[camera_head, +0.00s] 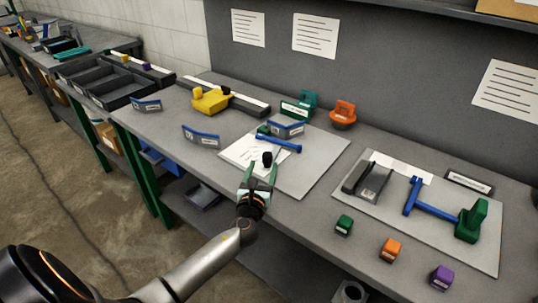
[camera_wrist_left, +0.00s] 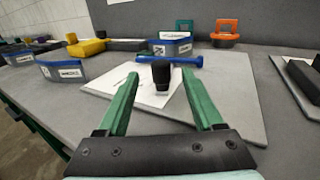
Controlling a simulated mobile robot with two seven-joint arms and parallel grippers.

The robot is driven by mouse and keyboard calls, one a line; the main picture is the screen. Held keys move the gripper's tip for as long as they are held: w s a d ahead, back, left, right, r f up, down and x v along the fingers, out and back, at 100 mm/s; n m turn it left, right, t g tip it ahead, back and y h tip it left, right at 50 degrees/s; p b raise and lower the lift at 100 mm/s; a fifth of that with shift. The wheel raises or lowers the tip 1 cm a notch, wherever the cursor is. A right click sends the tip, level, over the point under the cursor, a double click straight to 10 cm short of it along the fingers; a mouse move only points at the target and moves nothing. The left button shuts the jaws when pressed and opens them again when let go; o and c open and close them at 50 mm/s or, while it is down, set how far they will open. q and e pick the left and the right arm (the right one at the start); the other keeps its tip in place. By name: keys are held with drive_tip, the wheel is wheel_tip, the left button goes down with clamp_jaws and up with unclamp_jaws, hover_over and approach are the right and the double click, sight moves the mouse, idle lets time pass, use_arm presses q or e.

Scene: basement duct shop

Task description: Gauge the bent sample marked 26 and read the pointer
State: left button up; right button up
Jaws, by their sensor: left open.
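Three bent blue samples with white labels stand on the bench: one at the back left (camera_head: 146,105), one nearer the front (camera_head: 201,136), and one on the grey board (camera_head: 286,129). I cannot read their numbers surely. On the board lie a white printed sheet (camera_head: 240,152) and a blue bar (camera_head: 278,143), just in front of the third sample. A black knob (camera_head: 267,158) stands upright over the sheet; it also shows in the left wrist view (camera_wrist_left: 161,73). My left gripper (camera_head: 260,172) is open, its green fingers either side of the knob's line, apparently not touching it. No pointer reading is legible.
A second board (camera_head: 350,208) at the right holds a dark channel (camera_head: 367,181), a blue T-shaped tool (camera_head: 430,207) and a green block (camera_head: 471,220). Green, orange and purple blocks line the front edge. A yellow tool (camera_head: 211,99) and dark trays (camera_head: 105,85) are left.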

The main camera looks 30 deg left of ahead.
sight(267, 158)
use_arm(q)
drive_tip(key=b+x, duration=0.1)
drive_tip(key=x, duration=0.5)
drive_tip(key=shift+w+a, duration=0.15)
drive_tip(key=shift+w, duration=0.25)
clamp_jaws()
drive_tip(key=shift+f, duration=0.1)
idle(1.0)
